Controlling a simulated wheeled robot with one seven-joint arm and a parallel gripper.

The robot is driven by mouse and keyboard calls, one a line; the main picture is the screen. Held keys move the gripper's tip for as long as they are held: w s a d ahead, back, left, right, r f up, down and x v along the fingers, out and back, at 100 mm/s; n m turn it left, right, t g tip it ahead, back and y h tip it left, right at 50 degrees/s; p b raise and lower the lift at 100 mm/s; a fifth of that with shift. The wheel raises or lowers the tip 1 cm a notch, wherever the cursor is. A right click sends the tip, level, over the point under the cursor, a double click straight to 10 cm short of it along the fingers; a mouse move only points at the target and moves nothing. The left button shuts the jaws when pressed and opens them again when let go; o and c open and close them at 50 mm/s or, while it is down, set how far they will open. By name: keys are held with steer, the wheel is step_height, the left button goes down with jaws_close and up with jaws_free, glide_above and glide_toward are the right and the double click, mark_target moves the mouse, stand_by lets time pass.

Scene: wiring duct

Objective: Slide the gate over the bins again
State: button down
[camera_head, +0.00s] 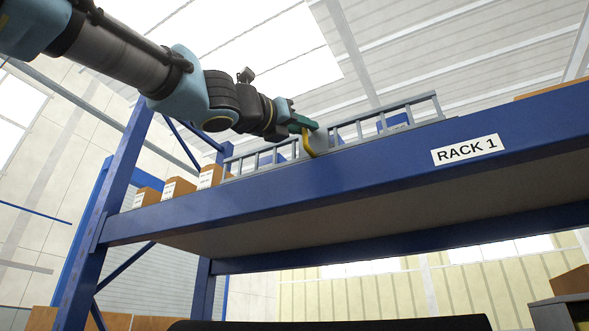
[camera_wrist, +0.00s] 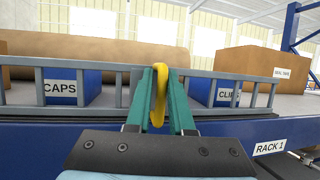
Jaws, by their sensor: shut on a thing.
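The gate (camera_head: 372,121) is a grey barred rail along the front edge of the rack shelf. In the wrist view the gate (camera_wrist: 123,88) stands in front of blue bins, one marked CAPS (camera_wrist: 72,87) and one whose label is partly hidden by a bar (camera_wrist: 215,89). A yellow handle (camera_head: 309,142) is on the gate's grey plate. My gripper (camera_head: 308,124) has green fingers. In the wrist view my gripper (camera_wrist: 160,90) is shut on the yellow handle (camera_wrist: 159,98).
The blue shelf beam (camera_head: 350,156) with a RACK 1 label runs below the gate. Cardboard boxes (camera_head: 178,188) stand on the shelf at the left, and a large box (camera_wrist: 262,69) stands behind at the right. A brown roll or long box (camera_wrist: 100,55) lies behind the bins.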

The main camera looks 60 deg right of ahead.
steer(key=c, duration=0.9)
jaws_free()
steer(key=b+v, duration=0.5)
steer(key=v, duration=0.5)
steer(key=shift+a+f, duration=0.2)
steer(key=shift+a, duration=0.15)
steer(key=shift+w, duration=0.1)
